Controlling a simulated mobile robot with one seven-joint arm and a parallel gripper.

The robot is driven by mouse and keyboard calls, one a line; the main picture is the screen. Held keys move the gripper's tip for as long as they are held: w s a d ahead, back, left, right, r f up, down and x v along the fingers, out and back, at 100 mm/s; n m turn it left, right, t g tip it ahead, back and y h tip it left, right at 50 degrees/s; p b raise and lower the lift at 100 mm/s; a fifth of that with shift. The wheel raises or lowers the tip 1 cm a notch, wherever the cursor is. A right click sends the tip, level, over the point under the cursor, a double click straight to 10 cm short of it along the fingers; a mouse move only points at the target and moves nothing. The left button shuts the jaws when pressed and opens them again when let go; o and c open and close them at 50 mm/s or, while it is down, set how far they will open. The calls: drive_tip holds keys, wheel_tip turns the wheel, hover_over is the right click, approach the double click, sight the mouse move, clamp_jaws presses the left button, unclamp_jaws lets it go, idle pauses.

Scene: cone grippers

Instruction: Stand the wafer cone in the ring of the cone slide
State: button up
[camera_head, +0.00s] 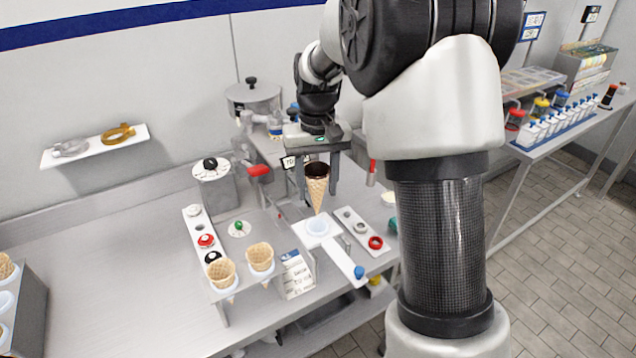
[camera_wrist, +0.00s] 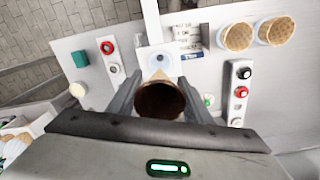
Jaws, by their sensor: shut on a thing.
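My gripper (camera_head: 318,172) is shut on a wafer cone (camera_head: 317,192), with one finger on either side of its upper part. The cone hangs upright, mouth up and tip down. The white cone slide (camera_head: 341,258) lies below, with its pale ring (camera_head: 318,227) near the back end and a blue knob at the front. In the head view the cone's tip appears just above the ring; whether it touches cannot be told. In the wrist view I look into the dark mouth of the cone (camera_wrist: 160,102), and part of the slide's ring (camera_wrist: 158,58) shows beyond it.
Two other wafer cones (camera_head: 260,257) stand in a holder left of the slide, beside a printed box (camera_head: 295,275). A strip with a red ring (camera_head: 375,243) lies close to the right. A strip of coloured buttons (camera_head: 206,240) lies left.

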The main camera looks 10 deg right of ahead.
sight(317, 213)
drive_tip(key=shift+s, duration=0.1)
drive_tip(key=shift+f+b, duration=1.1)
drive_tip(key=shift+f, duration=0.9)
drive_tip(key=shift+f, duration=0.15)
drive_tip(key=shift+f+b, duration=1.45)
drive_tip(key=shift+f, duration=1.15)
drive_tip(key=shift+r, duration=0.15)
drive_tip(key=shift+r+p, duration=1.95)
drive_tip(key=shift+r, duration=0.5)
drive_tip(key=shift+f, duration=0.3)
drive_tip(key=shift+f+b, duration=0.75)
drive_tip(key=shift+f, duration=0.4)
